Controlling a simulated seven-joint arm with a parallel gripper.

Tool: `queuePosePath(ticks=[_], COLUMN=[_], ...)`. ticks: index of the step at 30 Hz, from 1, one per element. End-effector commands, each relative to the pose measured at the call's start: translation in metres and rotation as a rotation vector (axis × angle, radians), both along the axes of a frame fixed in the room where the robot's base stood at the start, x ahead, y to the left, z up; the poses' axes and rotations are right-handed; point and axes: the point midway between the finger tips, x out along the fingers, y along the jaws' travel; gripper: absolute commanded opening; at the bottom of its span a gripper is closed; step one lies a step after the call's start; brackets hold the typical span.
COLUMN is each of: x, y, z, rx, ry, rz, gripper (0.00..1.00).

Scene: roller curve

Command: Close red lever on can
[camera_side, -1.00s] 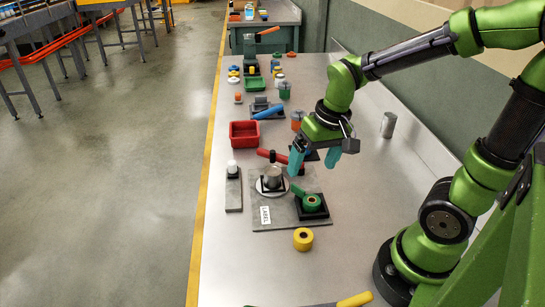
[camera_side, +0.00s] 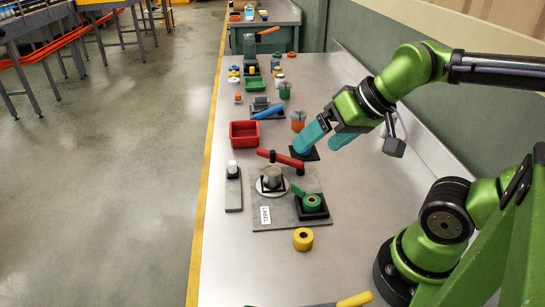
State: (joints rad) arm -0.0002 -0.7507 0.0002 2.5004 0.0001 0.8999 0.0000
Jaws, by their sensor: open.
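The can (camera_side: 272,177) is a grey metal cylinder standing in a black holder on a round white disc, on a grey base plate (camera_side: 284,220). My gripper (camera_side: 324,143) has two teal fingers, spread apart and empty. It is to the upper right of the lever. Its left finger is near the lever's right end and a blue part on a black square; I cannot tell whether they touch.
A green part (camera_side: 311,202) sits in a black holder on the plate, right of the can. A yellow ring (camera_side: 303,239) lies in front. A red bin (camera_side: 244,134) and a blue-handled clamp (camera_side: 268,112) stand behind.

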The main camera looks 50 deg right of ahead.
Motion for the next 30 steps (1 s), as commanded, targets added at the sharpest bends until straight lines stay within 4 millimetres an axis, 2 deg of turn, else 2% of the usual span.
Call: queuePosePath(ticks=[13, 16, 19, 22, 30], x=[0.0, 0.001, 0.006, 0.027, 0.12], y=[0.0, -0.001, -0.004, -0.012, -0.05], z=[0.0, -0.002, -0.013, -0.015, -0.015], rx=[0.0, 0.001, 0.001, -0.005, -0.091], ry=[0.0, 0.011, 0.063, 0.117, 0.296], rz=[0.0, -0.005, -0.017, -0.037, 0.012], gripper=[0.93, 0.78, 0.63, 0.47, 0.47])
